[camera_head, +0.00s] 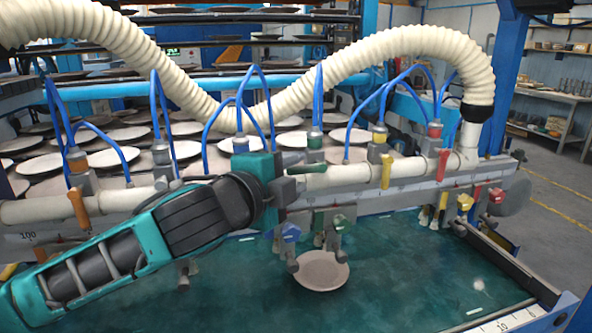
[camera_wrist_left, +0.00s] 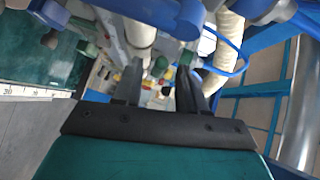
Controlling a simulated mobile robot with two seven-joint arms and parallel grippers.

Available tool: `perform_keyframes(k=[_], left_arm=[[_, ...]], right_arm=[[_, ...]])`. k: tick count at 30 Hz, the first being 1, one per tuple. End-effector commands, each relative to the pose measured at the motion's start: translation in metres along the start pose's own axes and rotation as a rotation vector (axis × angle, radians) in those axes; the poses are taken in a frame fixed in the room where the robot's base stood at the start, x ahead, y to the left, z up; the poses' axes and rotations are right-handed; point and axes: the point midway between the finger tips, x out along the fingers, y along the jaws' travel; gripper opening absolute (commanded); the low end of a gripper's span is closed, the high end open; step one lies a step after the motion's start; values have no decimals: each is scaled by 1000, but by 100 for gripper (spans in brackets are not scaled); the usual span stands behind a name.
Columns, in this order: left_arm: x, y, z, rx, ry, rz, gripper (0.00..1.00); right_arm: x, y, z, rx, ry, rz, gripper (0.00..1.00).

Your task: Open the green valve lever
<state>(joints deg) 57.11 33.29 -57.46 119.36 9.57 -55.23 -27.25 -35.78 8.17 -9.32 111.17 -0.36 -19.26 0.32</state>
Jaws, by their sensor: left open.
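The green valve lever (camera_head: 306,169) sticks out sideways, roughly horizontal, from a valve on the pale pipe in the middle of the head view. My left gripper (camera_head: 288,192) is at the pipe just left of and slightly below this lever. In the left wrist view, its two dark fingers (camera_wrist_left: 158,80) are apart. A green piece (camera_wrist_left: 160,66), which looks like the lever, shows between and beyond the fingertips. I cannot tell whether the fingers touch it. My left arm hides part of the pipe. My right gripper is not in view.
Orange (camera_head: 78,208), yellow (camera_head: 386,170) and red (camera_head: 442,163) levers hang from the same pipe. Smaller valves, including a green-handled one (camera_head: 338,222), sit below. Blue tubes and a ribbed white hose (camera_head: 400,44) arch above. A round plate (camera_head: 321,270) lies on the green surface.

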Motion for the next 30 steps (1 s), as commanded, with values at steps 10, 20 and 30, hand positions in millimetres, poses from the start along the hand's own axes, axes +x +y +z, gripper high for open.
perform_keyframes(k=[10,20,30], left_arm=[[15,0,0,1,1,-1,41],[15,0,0,0,0,0,25],[15,0,0,0,0,0,0]], right_arm=[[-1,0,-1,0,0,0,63],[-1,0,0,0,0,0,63],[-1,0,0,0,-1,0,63]])
